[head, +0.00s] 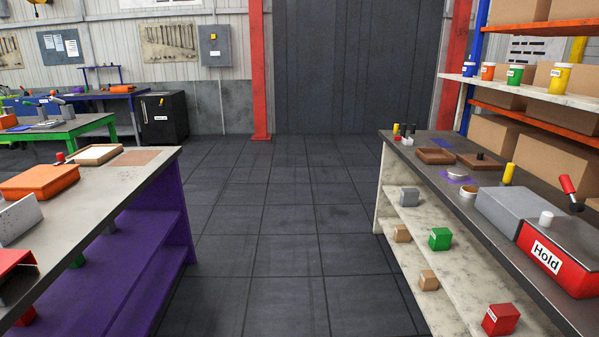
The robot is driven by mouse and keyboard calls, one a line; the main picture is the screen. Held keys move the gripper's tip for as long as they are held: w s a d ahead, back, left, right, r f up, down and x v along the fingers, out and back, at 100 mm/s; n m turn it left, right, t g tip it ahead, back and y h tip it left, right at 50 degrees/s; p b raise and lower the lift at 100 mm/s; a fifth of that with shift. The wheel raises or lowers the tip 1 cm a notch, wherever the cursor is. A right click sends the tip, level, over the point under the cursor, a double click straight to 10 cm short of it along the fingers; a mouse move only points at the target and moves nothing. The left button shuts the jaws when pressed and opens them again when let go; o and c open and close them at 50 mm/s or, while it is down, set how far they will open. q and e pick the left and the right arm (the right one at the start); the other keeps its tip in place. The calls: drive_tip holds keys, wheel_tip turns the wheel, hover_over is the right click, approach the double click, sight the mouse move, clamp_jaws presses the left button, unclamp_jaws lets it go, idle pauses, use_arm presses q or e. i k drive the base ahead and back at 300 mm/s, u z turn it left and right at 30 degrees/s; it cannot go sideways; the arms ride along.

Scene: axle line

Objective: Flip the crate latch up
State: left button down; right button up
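I cannot make out a crate latch for certain. On the right bench (413,150) stands a grey box (517,212) with a plain top. Next to it is a red box (556,262) with a white "Hold" label and a white knob (546,218) at its top. A red-handled lever (568,186) tilts up behind the red box. On the left bench (128,180) lies a closed orange box (42,182); no latch shows on it. Neither of my grippers is in view.
A wide dark tiled aisle (275,235) runs clear between the benches to a dark door (360,65). A black cabinet (164,118) and a green table (60,130) stand back left. Small blocks, including a green one (440,239), sit on the right bench's lower shelves.

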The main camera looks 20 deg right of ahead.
sight(567, 185)
drive_tip(key=z, duration=0.4)
drive_tip(key=i, duration=1.15)
drive_tip(key=z, duration=1.55)
drive_tip(key=i, duration=0.85)
drive_tip(key=z, duration=0.95)
